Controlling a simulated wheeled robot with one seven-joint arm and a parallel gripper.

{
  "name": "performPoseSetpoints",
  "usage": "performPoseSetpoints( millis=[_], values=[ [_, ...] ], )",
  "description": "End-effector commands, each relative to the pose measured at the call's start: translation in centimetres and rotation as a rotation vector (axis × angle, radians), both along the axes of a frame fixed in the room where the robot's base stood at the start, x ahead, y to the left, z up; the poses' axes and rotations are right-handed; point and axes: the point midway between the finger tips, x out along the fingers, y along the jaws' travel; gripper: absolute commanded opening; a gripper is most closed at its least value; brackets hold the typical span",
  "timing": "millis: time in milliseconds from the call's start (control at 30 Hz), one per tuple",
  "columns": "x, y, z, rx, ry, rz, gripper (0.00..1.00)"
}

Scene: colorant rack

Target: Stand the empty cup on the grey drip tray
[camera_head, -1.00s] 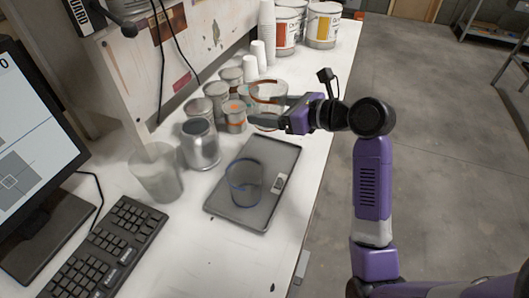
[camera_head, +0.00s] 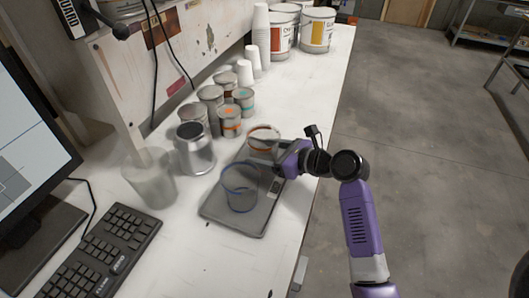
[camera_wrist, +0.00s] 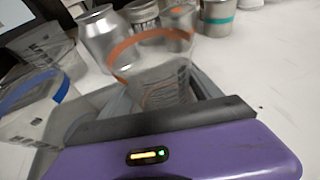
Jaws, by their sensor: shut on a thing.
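A clear cup with an orange band (camera_head: 264,132) is held in my gripper (camera_head: 268,147), which is shut on it. In the wrist view this cup (camera_wrist: 155,62) looks see-through and tilted in the picture. It is at the far end of the grey drip tray (camera_head: 262,215); I cannot tell whether its base touches the tray. A second clear cup, with a blue rim (camera_head: 240,186), stands on the nearer part of the tray. It also shows at the left of the wrist view (camera_wrist: 35,105).
Left of the tray stand a silver can (camera_head: 194,150) and a cloudy container (camera_head: 150,178). Several small paint tins (camera_head: 229,122) stand behind it, with stacked white cups (camera_head: 261,40) further back. A keyboard (camera_head: 105,248) lies front left.

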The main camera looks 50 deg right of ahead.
Motion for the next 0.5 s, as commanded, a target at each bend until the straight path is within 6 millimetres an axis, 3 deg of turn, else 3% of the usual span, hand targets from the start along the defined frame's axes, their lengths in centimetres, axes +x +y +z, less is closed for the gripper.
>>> performPoseSetpoints(
  millis=[300, 333, 400, 500],
  values=[
    [-0.01, -0.01, -0.22, 0.001, 0.0, 0.0, 0.31],
    [-0.01, -0.02, -0.2, 0.0, -0.001, 0.0, 0.79],
    [0.0, -0.02, -0.19, 0.0, -0.001, 0.0, 0.93],
    [0.0, -0.02, -0.19, 0.0, -0.001, 0.0, 0.95]
  ],
)
